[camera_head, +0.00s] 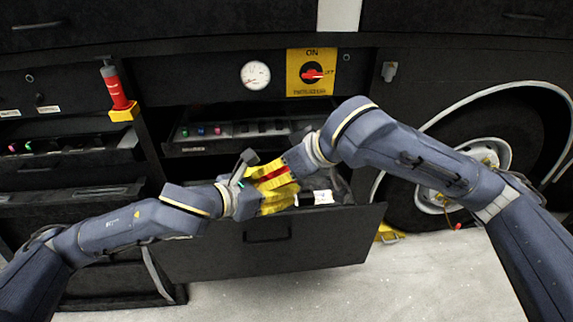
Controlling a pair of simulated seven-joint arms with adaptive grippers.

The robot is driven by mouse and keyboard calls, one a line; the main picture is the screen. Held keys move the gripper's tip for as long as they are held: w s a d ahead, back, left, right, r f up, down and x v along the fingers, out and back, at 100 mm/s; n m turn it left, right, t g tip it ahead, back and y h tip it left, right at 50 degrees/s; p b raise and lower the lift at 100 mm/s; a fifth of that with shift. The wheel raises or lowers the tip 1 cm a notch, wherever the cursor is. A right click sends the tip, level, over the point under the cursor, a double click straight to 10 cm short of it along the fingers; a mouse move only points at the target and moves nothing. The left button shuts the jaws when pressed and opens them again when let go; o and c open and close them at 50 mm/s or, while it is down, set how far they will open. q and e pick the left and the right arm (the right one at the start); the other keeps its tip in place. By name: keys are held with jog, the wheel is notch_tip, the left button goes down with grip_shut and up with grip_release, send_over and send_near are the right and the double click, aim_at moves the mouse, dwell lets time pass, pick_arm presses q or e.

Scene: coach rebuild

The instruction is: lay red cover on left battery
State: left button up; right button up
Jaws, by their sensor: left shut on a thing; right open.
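A narrow red piece (273,175), which looks like the red cover, shows among yellow parts (279,194) over the open drawer (265,243). My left gripper (256,184) reaches in from the left and is shut on it, as far as the crowded view shows. My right gripper (287,171) is open at the upper right of the red piece, very close to it. The two grippers hide much of the drawer's inside. I cannot make out the left battery, nor whether the red piece touches anything below.
A white cylinder-like thing (316,198) lies in the drawer, right of the grippers. A shelf with coloured knobs (217,130) is behind. A yellow switch panel (312,72) and a round gauge (256,75) are above. A wheel (478,158) stands right. The pale floor in front is clear.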

jog(key=shift+w+a+f, duration=0.25)
jog(key=shift+f, duration=0.1)
jog(key=shift+c, duration=0.5)
jog(key=c, duration=0.8)
pick_arm(q)
jog(key=o, duration=1.6)
pick_arm(e)
jog(key=shift+c, duration=0.7)
